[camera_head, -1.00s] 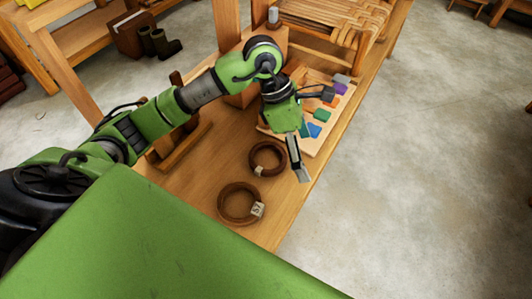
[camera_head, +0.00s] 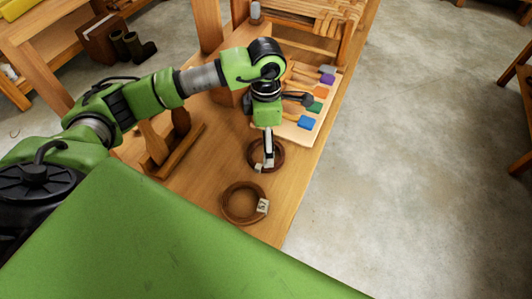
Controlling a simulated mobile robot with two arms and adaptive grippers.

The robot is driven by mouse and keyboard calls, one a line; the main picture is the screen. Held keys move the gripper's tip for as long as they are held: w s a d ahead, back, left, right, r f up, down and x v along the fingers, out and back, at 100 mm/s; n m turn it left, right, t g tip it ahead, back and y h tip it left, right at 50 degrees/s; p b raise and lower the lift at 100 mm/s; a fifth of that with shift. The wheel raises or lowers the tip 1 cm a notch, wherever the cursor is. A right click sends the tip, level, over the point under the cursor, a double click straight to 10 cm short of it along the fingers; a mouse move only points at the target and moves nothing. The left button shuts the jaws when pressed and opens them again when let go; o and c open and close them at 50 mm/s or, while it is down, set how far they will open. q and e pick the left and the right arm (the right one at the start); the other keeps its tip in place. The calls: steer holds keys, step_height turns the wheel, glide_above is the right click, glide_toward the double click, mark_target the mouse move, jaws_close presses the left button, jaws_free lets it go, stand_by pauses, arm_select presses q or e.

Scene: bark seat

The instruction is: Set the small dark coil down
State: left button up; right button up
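The smaller dark brown coil (camera_head: 279,155) lies on the wooden bench top, with a small pale tag at its lower left. A larger brown coil (camera_head: 228,208) with a pale tag marked with writing lies nearer to me, apart from the smaller one. My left gripper (camera_head: 268,163) points down over the smaller coil, its fingers overlapping the coil's ring in the picture. The fingers hide part of the ring. I cannot tell whether they touch it or how far apart they are. My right gripper is not in view.
A pale board (camera_head: 293,133) with several colour-tipped tools lies just beyond the smaller coil. A wooden stand (camera_head: 172,150) is left of the coils. A woven seat (camera_head: 325,15) is at the back. The bench's right edge drops to open concrete floor (camera_head: 430,180).

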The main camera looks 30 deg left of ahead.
mark_target(258, 168)
arm_select(q)
steer(key=shift+w+d+f+p, duration=0.1)
steer(key=shift+f+p, duration=0.5)
steer(key=shift+f, duration=2.05)
steer(key=c, duration=1.3)
